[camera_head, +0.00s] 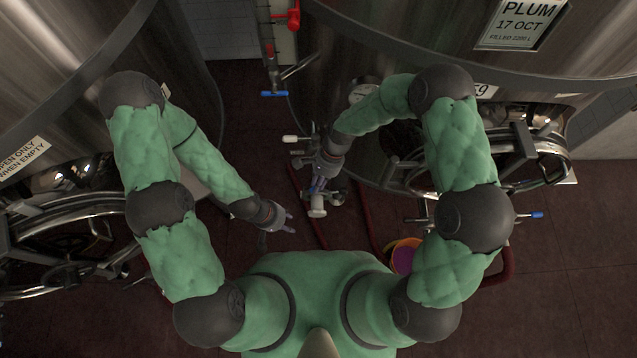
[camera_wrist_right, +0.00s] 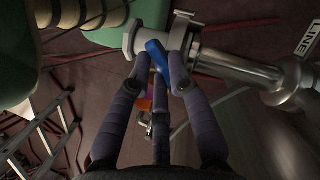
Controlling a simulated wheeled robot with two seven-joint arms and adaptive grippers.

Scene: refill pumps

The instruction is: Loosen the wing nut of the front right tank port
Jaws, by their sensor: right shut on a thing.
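The front right tank port shows as a metal fitting (camera_head: 317,206) below the right-hand tank, and as a thick steel pipe with a flanged end in the right wrist view (camera_wrist_right: 232,68). My right gripper (camera_head: 319,184) is at this port with its fingers closed in. In the right wrist view, its dark fingers (camera_wrist_right: 162,68) close around a blue piece (camera_wrist_right: 155,54) beside the flange, apparently the wing nut. The fingers hide much of it, so its thread cannot be seen. My left gripper (camera_head: 288,222) is empty, left of the port and apart from it; its finger opening is too small to judge.
The right tank (camera_head: 400,50) bears a PLUM sign (camera_head: 522,22) and a gauge (camera_head: 362,91). The left tank (camera_head: 90,60) stands opposite. Red hoses (camera_head: 367,205) and an orange bucket (camera_head: 403,256) with purple contents are on the floor.

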